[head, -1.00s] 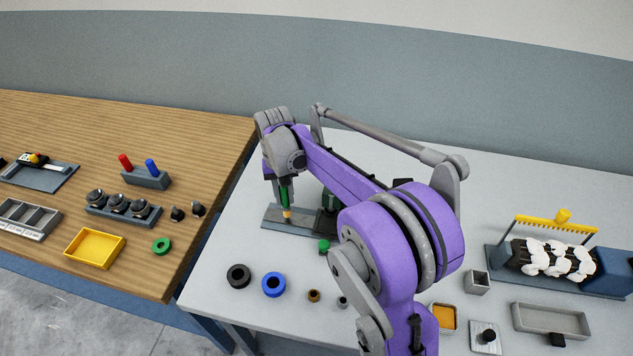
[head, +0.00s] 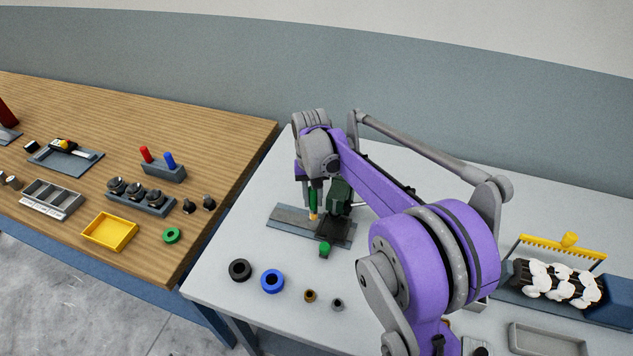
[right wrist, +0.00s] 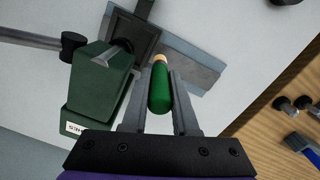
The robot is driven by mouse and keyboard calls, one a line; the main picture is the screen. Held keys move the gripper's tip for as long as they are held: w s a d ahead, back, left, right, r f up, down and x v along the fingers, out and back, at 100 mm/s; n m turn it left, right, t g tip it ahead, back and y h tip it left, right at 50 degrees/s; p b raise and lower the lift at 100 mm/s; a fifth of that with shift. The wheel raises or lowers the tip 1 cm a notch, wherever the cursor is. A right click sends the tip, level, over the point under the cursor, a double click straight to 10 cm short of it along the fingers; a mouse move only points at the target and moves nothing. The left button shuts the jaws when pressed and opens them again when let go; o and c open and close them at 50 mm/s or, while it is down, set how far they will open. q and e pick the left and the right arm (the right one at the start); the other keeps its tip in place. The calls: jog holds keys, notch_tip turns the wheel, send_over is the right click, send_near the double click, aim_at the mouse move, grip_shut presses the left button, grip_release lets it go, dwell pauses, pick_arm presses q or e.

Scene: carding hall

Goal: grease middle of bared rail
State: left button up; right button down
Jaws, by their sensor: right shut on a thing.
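My right gripper (head: 312,192) is shut on a green-handled stick (right wrist: 159,90) with a pale orange tip (right wrist: 159,58). In the head view the stick points down, its tip (head: 313,216) over the grey flat rail plate (head: 283,217), just left of the dark carriage block (head: 333,232). Whether the tip touches the rail cannot be told. In the right wrist view the bare rail strip (right wrist: 190,62) lies beyond the tip, beside the dark square block (right wrist: 122,30). A dark green housing (right wrist: 100,85) stands close left of the fingers. My left gripper is not in view.
A green knob (head: 324,249), black ring (head: 240,270) and blue ring (head: 272,281) lie in front of the rail. The yellow comb rack (head: 562,250) stands at right. A wooden bench (head: 60,110) with trays and parts is at left.

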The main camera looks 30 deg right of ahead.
jog(key=shift+w+r, duration=0.15)
jog(key=shift+r, duration=0.45)
jog(key=shift+s+r+p, duration=0.2)
jog(key=shift+r+p, duration=0.4)
jog(key=shift+r, duration=0.55)
jog(key=shift+r+p, duration=0.3)
jog(key=shift+r, duration=0.4)
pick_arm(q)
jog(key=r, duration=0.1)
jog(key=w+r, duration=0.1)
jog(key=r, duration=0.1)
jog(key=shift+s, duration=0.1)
